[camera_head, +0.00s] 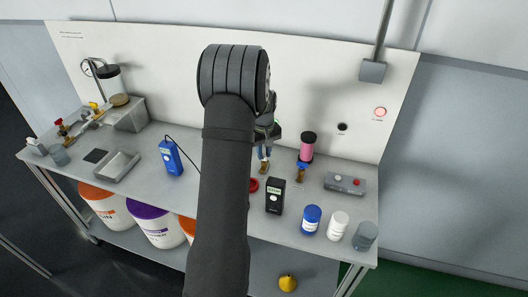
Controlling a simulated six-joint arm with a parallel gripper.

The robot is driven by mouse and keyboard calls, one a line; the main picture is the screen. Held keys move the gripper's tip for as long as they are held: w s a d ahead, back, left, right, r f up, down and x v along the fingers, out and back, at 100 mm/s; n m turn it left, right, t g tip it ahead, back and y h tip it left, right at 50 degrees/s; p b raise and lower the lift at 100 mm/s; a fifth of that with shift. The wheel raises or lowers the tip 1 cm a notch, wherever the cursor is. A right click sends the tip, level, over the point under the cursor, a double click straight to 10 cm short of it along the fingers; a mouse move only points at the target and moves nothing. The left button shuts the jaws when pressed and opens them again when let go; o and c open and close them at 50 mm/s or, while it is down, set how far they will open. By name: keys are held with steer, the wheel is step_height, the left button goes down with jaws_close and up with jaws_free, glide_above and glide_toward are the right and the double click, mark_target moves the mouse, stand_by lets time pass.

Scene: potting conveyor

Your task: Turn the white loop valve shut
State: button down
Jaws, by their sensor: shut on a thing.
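My gripper (265,134) is in the middle of the bench, just right of my forearm and partly hidden by my wrist. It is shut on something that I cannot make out. Right below it is a small fitting (264,154) with blue and white parts and a brass lower end. I cannot clearly tell a white loop valve in this view; the fitting's upper part is hidden. To its right stands a pink cylinder (307,148) with a black cap, over a blue and brass fitting (301,172).
Near the fitting are a red round thing (253,185), a black meter (275,196), a button box (345,184) and several small jars (338,224). A backboard (180,60) rises behind.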

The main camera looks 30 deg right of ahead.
mark_target(264, 154)
steer(key=n, duration=0.4)
steer(key=shift+n, duration=2.6)
steer(key=c, duration=1.5)
jaws_free()
step_height(264, 154, up, 18)
steer(key=shift+f, duration=0.25)
